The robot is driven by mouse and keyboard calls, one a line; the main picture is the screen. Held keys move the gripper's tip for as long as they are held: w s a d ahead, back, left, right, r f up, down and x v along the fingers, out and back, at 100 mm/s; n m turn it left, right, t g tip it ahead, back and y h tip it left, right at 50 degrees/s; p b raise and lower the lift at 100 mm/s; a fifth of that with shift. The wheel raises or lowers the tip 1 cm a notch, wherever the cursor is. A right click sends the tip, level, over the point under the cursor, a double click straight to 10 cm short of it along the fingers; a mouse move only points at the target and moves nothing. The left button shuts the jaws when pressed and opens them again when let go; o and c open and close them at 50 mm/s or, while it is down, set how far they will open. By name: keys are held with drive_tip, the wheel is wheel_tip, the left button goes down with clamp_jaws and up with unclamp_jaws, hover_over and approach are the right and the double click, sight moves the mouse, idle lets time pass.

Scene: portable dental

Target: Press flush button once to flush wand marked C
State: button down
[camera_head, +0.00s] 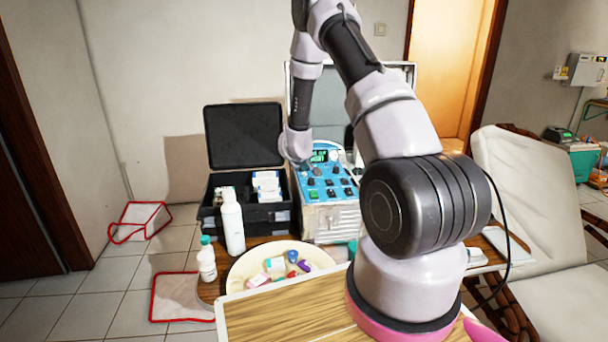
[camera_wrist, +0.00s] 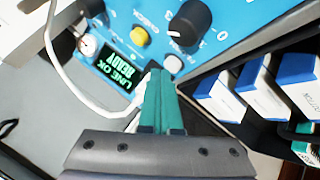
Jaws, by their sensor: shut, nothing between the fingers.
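The dental unit's blue control panel (camera_head: 328,182) faces up on the table in the head view and fills the top of the wrist view (camera_wrist: 235,18). Near my gripper it carries a yellow button (camera_wrist: 139,36), a pale round button (camera_wrist: 173,63), a black dial (camera_wrist: 188,22) and a display (camera_wrist: 122,72) with green text, "LINE OK READY". My gripper (camera_wrist: 157,76) is shut and empty, its teal fingers pointing at the panel beside the pale button; contact cannot be told. Small labels are unreadable, so I cannot tell which button is flush. I cannot make out the wand marked C.
An open black case (camera_head: 245,135) with white-and-blue boxes (camera_wrist: 268,92) stands left of the unit. A white bottle (camera_head: 232,222), a smaller bottle (camera_head: 206,262) and a round tray (camera_head: 240,272) of small items are in front. A white hose (camera_wrist: 62,70) crosses the panel's edge.

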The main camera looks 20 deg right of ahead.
drive_tip(key=shift+f, duration=0.4)
drive_tip(key=shift+r, duration=0.1)
idle(0.5)
drive_tip(key=shift+r, duration=0.75)
drive_tip(key=shift+s+r, duration=0.15)
drive_tip(key=shift+r, duration=2.35)
